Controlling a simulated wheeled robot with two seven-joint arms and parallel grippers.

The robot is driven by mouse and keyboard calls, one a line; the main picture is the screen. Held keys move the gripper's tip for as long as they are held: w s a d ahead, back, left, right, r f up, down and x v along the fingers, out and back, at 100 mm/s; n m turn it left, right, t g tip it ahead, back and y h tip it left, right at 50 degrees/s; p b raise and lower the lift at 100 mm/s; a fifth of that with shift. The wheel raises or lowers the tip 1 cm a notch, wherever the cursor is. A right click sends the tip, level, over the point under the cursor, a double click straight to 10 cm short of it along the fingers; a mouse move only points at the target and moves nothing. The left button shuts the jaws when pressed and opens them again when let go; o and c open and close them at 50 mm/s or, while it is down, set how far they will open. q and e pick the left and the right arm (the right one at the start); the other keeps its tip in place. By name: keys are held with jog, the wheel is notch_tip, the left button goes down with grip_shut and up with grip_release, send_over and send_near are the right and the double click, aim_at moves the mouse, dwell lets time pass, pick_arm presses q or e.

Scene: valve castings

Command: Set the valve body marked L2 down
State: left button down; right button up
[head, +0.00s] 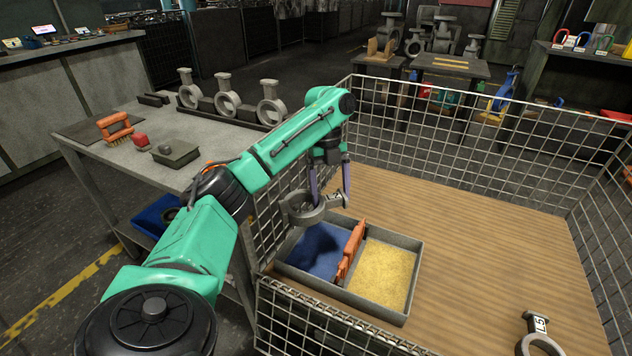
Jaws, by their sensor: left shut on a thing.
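The valve body marked L2 (300,211) is a grey ring with a neck and a white label, which is small but seems to read L2. My left gripper (331,194) points down inside the mesh crate and is shut on its neck. The ring lies in the picture over the back edge of the blue compartment (316,252) of a grey two-part tray (338,289). It looks held above the tray; the exact gap cannot be told. My right gripper is not in view.
A grey bench (215,150) holds several castings.

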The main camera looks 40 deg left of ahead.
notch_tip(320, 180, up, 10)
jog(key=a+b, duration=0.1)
jog(key=b, duration=0.4)
pick_arm(q)
notch_tip(320, 180, down, 15)
jog(key=shift+d+f+b, duration=0.1)
jog(key=shift+d+b, duration=0.05)
jog(key=shift+b, duration=0.25)
notch_tip(320, 180, down, 4)
jog(key=shift+r+b, duration=0.1)
jog(key=shift+b, duration=0.5)
jog(key=shift+w+f, duration=0.1)
jog(key=shift+f, duration=0.1)
jog(key=shift+r, duration=0.1)
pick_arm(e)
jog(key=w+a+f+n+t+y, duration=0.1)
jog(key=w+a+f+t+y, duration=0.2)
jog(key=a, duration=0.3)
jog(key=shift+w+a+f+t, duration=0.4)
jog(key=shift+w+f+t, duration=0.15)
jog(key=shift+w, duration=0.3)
